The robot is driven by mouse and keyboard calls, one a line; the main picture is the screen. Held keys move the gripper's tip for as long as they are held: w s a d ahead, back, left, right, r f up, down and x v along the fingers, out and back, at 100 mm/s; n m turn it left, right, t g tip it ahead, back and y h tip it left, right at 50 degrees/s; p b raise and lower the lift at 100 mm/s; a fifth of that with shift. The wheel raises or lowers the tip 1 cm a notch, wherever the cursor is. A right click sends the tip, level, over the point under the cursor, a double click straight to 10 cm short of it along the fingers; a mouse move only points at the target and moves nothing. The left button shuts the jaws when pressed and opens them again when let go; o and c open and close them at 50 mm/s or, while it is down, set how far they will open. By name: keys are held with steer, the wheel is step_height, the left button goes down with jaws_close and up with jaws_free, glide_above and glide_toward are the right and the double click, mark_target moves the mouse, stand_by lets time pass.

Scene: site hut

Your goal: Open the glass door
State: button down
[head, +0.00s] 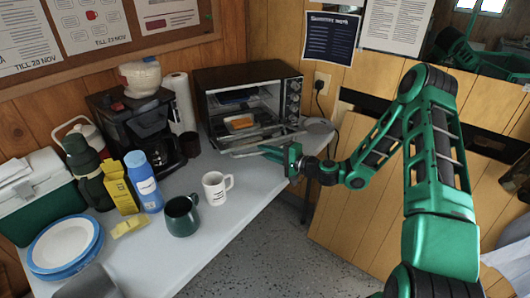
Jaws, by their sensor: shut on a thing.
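The toaster oven (290,88) stands at the back right of the table. Its glass door (262,137) is tilted down at the front, and the inside of the oven shows above it. An orange-topped item (240,122) sits on the rack inside. My gripper (270,151) is at the front edge of the door, shut on the door's handle (246,152). The fingers are small in this view and hide part of the handle.
A white mug (216,187), a dark green mug (182,215) and a blue bottle (143,180) stand left of my gripper. A black coffee maker (140,125) is left of the oven. Floor is open beyond the table edge.

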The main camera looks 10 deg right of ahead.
steer(key=shift+w+d+f, duration=0.1)
steer(key=shift+w+d, duration=0.05)
steer(key=shift+d, duration=0.3)
steer(key=c, duration=2)
jaws_free()
steer(key=shift+c, duration=0.2)
steer(key=shift+a, duration=0.2)
steer(key=v, duration=1)
steer(key=shift+s+d, duration=0.25)
steer(key=shift+s, duration=0.1)
steer(key=shift+a, duration=0.1)
